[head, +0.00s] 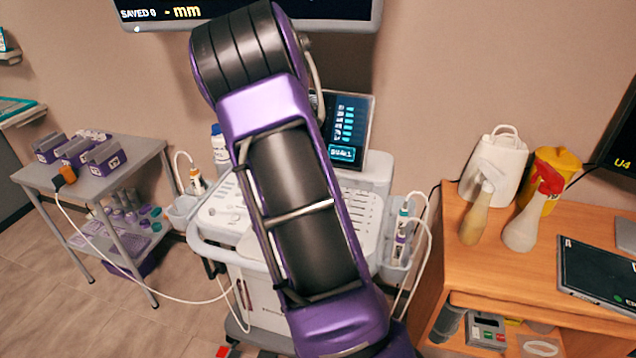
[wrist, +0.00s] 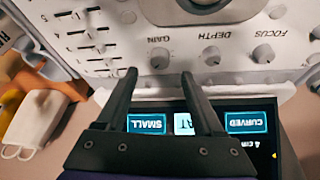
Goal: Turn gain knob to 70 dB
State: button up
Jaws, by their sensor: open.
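The gain knob (wrist: 160,59) is a small grey knob on the white ultrasound console panel (wrist: 180,20), seen upside down in the wrist view. Its label reads "GAIN". My gripper (wrist: 158,75) is open and empty. Its two dark fingers point at the panel, and in the picture the knob lies just past the fingertips, in line with the gap between them. I cannot tell how far the fingers are from the panel, or read the knob's setting. In the head view my purple arm hides the gripper and the knob, with part of the console (head: 225,215) showing at its left.
The depth knob (wrist: 212,56) and focus knob (wrist: 263,54) sit beside it. Sliders (wrist: 90,32) are at the left. The touchscreen (wrist: 245,122) lies under the fingers in the picture. A wooden desk (head: 560,275) with spray bottles stands right; a grey cart (head: 130,170) stands left.

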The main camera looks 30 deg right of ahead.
jog(key=v, duration=1.2)
jog(key=shift+r+p, duration=0.4)
jog(key=shift+p, duration=0.05)
jog(key=shift+a, duration=0.1)
